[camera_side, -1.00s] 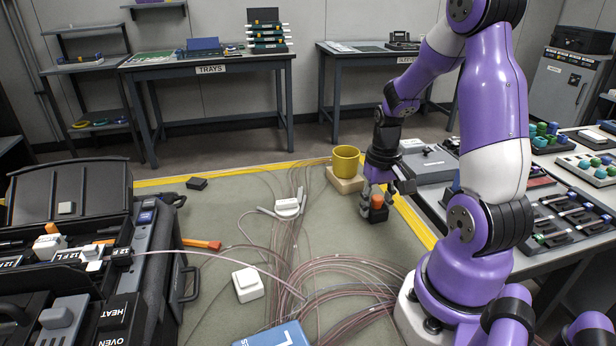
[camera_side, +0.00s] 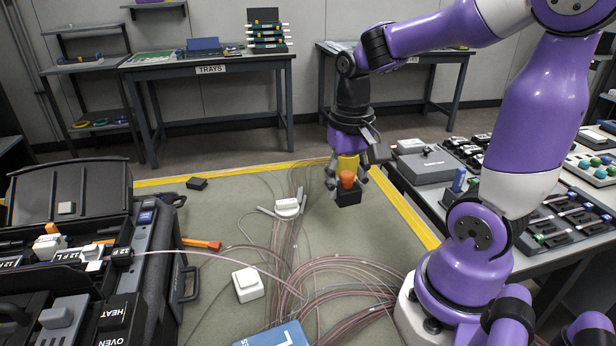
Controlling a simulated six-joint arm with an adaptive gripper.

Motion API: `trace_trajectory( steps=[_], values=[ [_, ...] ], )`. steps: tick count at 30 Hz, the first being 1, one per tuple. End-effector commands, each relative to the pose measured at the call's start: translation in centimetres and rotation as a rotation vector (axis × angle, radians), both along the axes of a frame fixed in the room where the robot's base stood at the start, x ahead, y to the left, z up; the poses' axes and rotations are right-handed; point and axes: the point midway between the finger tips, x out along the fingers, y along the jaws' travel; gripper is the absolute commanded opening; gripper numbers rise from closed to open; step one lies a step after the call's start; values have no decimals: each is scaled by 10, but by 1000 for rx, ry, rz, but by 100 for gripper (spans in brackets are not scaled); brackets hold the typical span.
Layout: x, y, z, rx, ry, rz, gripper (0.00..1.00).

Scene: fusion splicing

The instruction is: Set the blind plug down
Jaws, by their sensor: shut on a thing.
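The blind plug, as I take it, is an orange-topped piece with a black, block-like base (camera_side: 347,198). My gripper (camera_side: 347,181) points down and is shut on it, with fingers on both sides of the orange top. The plug is upright near the far right part of the green-grey mat (camera_side: 225,215), inside the yellow border line. I cannot tell for sure whether its base touches the mat or hangs a little above it.
Thin pinkish cables (camera_side: 335,275) run over the mat, passing left of the plug. A white splice piece (camera_side: 287,207) lies among them, and a white box (camera_side: 248,284) sits nearer. An open black case (camera_side: 75,190) stands left. A grey side table (camera_side: 425,165) is at right.

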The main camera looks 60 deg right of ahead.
Motion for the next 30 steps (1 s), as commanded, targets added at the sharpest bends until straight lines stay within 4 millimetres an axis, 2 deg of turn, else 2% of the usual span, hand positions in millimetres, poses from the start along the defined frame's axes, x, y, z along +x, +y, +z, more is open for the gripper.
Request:
trace_trajectory(
  steps=[2, 9, 12, 17, 30],
  values=[
    [11, 10, 9, -1, -3, 67, 9],
    [59, 52, 46, 0, -2, 487, 9],
    [71, 67, 57, 0, 0, 618, 9],
    [77, 75, 63, 1, 1, 695, 9],
    [77, 75, 62, 0, 0, 691, 9]
  ],
)
